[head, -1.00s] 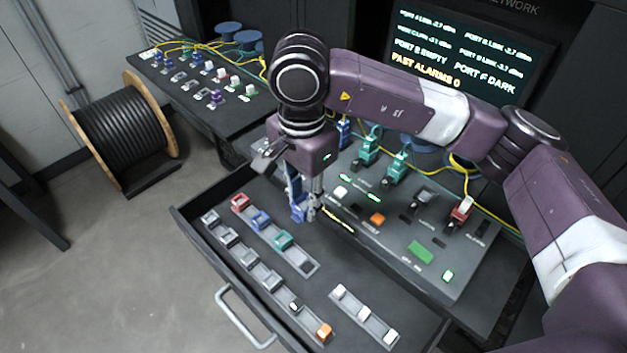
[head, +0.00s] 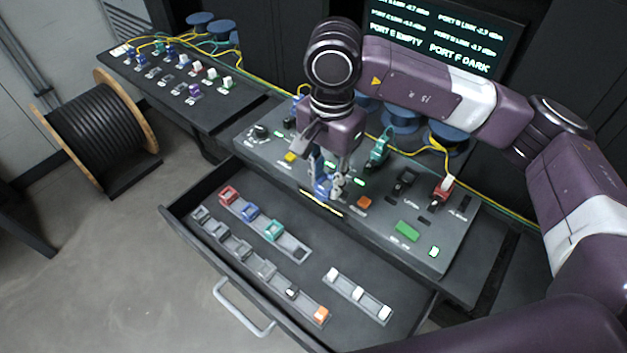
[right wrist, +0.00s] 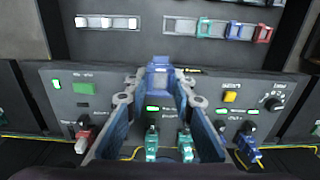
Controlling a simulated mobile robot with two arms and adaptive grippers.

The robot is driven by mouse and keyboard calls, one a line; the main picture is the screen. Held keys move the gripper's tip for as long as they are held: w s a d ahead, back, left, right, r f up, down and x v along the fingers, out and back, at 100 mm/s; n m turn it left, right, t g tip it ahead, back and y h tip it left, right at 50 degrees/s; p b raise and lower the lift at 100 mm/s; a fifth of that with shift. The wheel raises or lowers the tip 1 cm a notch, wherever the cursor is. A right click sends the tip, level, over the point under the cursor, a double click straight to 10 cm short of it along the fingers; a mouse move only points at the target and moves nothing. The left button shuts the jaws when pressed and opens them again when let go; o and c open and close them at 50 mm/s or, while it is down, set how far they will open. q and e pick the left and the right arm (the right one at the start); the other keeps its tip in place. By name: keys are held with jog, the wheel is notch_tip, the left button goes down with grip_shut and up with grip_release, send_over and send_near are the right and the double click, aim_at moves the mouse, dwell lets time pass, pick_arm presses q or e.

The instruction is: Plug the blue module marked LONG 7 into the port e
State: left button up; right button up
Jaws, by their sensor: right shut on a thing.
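My right gripper (head: 334,188) is shut on a blue module (head: 321,185). It holds the module above the front part of the sloped port panel (head: 400,233). In the right wrist view the blue module (right wrist: 158,80) sits between the two fingertips, and its marking cannot be read. Teal plugs (head: 378,152), a black part (head: 405,180) and a red plug (head: 445,187) stand along the panel's back. The port letters are too small to read, so I cannot tell which is port e. The screen (head: 440,38) reads "PORT E EMPTY". My left gripper is not in view.
An open drawer (head: 205,262) in front of the panel holds racks with red, blue, teal, grey, white and orange modules. A side bench (head: 135,75) with more modules stands at the left. Yellow cables run behind the panel. A cable drum (head: 98,125) is on the floor.

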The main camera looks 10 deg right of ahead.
jog(key=w+d+p, duration=0.1)
jog(key=w+d, duration=0.2)
jog(key=d, duration=0.8)
jog(key=w+d+p, duration=0.1)
jog(key=w+d, duration=0.2)
jog(key=d, duration=0.7)
jog(key=shift+d+f+b, duration=0.2)
jog(key=shift+f+b, duration=1.05)
jog(key=shift+f, duration=0.35)
jog(key=shift+d+f+b, duration=0.15)
jog(key=shift+f+b, duration=1.05)
jog(key=shift+f, duration=0.4)
jog(key=shift+b, duration=0.35)
jog(key=shift+f+b, duration=0.45)
jog(key=shift+f, duration=0.05)
